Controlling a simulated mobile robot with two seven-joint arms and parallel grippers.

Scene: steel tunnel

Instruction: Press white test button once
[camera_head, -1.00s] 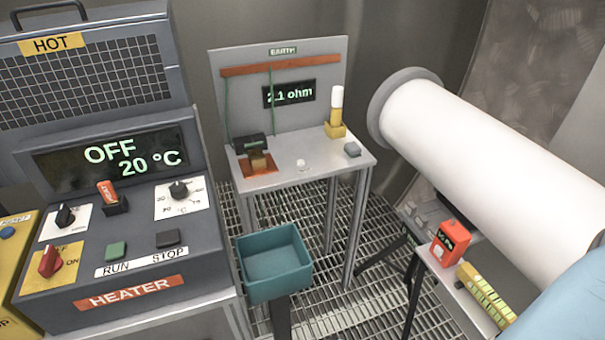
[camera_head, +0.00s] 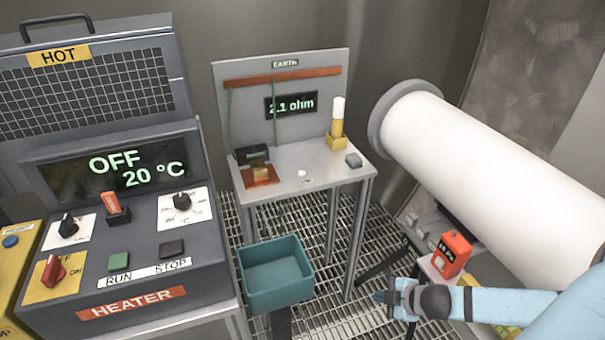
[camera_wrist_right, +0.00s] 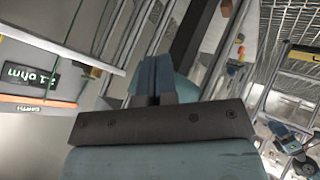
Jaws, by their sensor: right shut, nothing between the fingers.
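The small white test button (camera_head: 302,174) sits on top of the grey earth-test table (camera_head: 325,156), near the middle of its front part. My right gripper (camera_head: 381,297) is in the head view at the lower right, below and to the right of the table, well apart from the button. Its fingers are shut and empty; they also show in the right wrist view (camera_wrist_right: 154,78). The button cannot be made out in the wrist view. My left gripper is not in view.
The earth panel display (camera_head: 291,105) reads 2.1 ohm. A teal bin (camera_head: 275,275) is in front. A large white cylinder (camera_head: 490,175) is at right.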

